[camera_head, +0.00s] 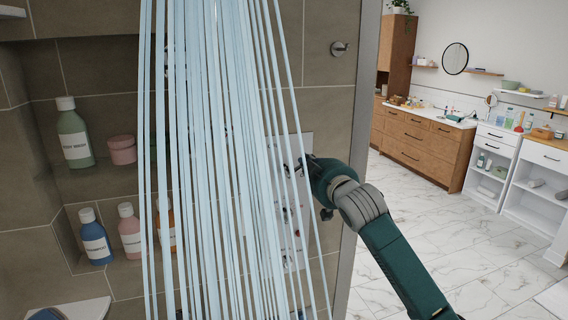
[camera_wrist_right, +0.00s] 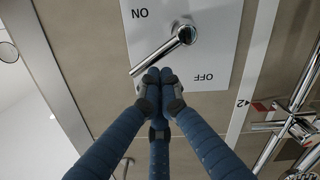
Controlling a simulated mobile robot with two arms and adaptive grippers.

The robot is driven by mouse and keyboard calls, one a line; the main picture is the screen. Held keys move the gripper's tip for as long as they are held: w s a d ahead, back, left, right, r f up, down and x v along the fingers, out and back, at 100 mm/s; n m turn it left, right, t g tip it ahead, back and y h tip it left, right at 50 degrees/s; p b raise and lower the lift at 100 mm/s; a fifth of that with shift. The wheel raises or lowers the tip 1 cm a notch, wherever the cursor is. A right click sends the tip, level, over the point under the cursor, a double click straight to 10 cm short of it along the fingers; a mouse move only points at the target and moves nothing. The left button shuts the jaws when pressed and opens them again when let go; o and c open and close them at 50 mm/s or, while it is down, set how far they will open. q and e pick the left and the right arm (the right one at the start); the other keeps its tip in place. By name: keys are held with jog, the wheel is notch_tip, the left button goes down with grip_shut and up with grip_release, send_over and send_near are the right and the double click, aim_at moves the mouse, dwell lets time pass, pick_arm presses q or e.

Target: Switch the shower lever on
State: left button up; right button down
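A chrome shower lever (camera_wrist_right: 160,54) is mounted on a white panel (camera_wrist_right: 215,60) in the right wrist view. The panel carries an ON marking and an OFF marking. The lever slants from its round pivot down to the left. My right gripper (camera_wrist_right: 159,76) has its blue fingers drawn together, with the tips right by the middle of the lever; I cannot tell whether they touch it. In the head view my right gripper (camera_head: 306,170) is at the panel (camera_head: 296,200) on the tiled wall. Pale blue water streams (camera_head: 215,150) fall in front and partly hide the panel. My left gripper is not seen.
A second chrome fitting (camera_wrist_right: 292,128) is beside the panel. Shelf niches at left hold a green bottle (camera_head: 74,133), a pink jar (camera_head: 122,150), a blue bottle (camera_head: 95,237) and a pink bottle (camera_head: 130,232). A wall hook (camera_head: 339,48) is above. Open marble floor (camera_head: 440,220) lies at right.

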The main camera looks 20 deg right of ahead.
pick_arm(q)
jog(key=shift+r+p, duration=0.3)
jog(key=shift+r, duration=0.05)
pick_arm(e)
jog(key=shift+d+f+m, duration=0.45)
jog(key=shift+f+m, duration=0.05)
jog(key=shift+m, duration=0.7)
jog(key=shift+d+f+m, duration=0.4)
jog(key=shift+f+m, duration=0.1)
jog(key=shift+m, duration=0.7)
